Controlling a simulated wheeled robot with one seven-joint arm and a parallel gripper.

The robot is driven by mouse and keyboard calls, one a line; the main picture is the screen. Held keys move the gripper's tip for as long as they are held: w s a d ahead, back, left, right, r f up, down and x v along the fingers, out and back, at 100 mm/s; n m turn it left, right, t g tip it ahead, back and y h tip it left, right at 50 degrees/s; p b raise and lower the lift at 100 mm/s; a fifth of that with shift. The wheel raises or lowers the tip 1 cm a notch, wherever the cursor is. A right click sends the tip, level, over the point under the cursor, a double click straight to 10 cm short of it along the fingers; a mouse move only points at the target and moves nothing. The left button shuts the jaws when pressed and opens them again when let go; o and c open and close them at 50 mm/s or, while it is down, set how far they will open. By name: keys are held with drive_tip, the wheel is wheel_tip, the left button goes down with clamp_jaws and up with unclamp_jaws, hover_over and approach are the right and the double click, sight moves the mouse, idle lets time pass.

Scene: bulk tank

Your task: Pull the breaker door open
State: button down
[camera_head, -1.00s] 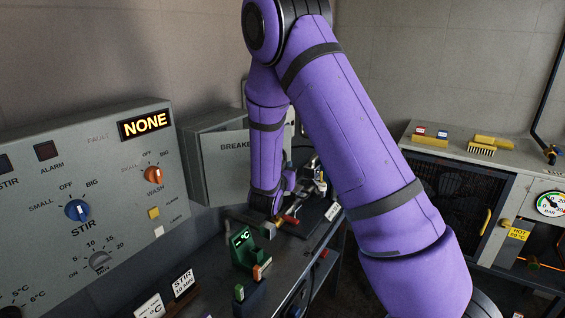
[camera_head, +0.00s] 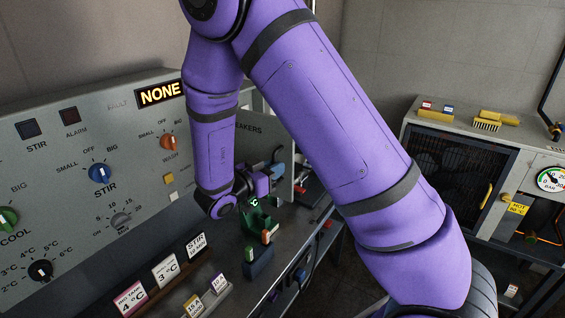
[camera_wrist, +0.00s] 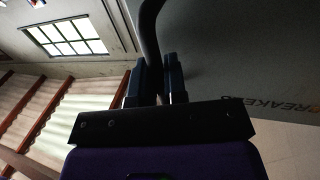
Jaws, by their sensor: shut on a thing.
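The grey breaker door (camera_head: 278,143) with dark lettering shows behind my forearm in the head view, largely covered by it. In the wrist view, the door's dark grey face (camera_wrist: 230,55) fills the upper right, its lettering at the right. My gripper (camera_wrist: 154,82) is shut on the dark curved door handle (camera_wrist: 151,25), with one blue-grey finger on each side of it. In the head view, my gripper (camera_head: 270,174) is in front of the door's lower part and partly hidden. I cannot tell how far the door stands from its box.
The control panel (camera_head: 60,165) with knobs and a lit NONE display stands at the left, close to my forearm. Label cards (camera_head: 165,270) and a small green display (camera_head: 258,220) stand on the bench below. A cabinet with brushes (camera_head: 487,124) is at the right.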

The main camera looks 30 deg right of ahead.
drive_tip(key=shift+v, duration=0.9)
drive_tip(key=c, duration=1.2)
unclamp_jaws()
drive_tip(key=v, duration=1.1)
drive_tip(key=shift+d, duration=0.15)
